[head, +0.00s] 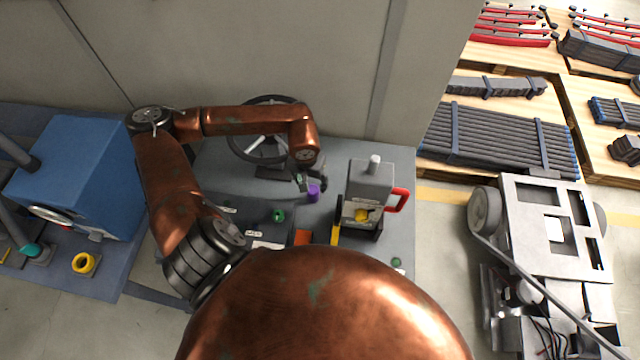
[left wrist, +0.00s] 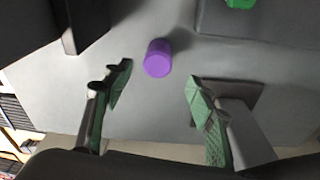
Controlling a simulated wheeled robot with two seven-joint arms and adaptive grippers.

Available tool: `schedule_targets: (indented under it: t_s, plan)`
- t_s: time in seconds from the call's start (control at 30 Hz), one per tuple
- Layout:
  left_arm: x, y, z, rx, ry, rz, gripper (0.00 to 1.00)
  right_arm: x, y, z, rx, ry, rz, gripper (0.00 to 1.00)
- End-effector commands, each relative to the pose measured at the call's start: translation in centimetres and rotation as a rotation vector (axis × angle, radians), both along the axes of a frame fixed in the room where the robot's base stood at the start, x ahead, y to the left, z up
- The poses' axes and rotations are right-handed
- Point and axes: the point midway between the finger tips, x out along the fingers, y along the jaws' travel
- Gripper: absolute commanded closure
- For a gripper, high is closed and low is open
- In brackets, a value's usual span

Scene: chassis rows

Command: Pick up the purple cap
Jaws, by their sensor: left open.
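The purple cap (head: 313,193) stands on the grey bench top, just in front of my left gripper in the head view. In the left wrist view the purple cap (left wrist: 158,58) lies ahead of the gap between the two green-padded fingers, clear of both. My left gripper (head: 309,183) is open and empty, with its fingers low over the bench; it also shows in the left wrist view (left wrist: 158,88). My right gripper does not show.
A grey machine with a red handle (head: 371,190) stands right of the cap. A black handwheel (head: 262,145) is behind my left arm. A green piece (head: 278,215) and an orange block (head: 303,237) lie nearer. A blue machine (head: 80,175) stands at left.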

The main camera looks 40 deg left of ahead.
Motion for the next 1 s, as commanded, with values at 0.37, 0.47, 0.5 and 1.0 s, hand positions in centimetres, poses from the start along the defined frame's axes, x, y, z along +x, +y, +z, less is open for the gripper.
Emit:
schedule_targets:
  t_s: [0.37,0.47,0.5,1.0]
  plan:
    - [0.9,-0.5,-4.6,-0.003,0.003,-0.006,0.48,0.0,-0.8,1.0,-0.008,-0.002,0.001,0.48]
    - [1.1,-0.4,-5.9,-0.002,0.002,-0.005,0.48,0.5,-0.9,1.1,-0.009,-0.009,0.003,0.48]
    - [1.1,-0.3,-6.3,-0.002,0.002,-0.006,0.48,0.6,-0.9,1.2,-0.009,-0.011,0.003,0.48]
    - [1.1,-0.1,-6.9,0.001,0.0,-0.005,0.61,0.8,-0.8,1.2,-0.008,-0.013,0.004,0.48]
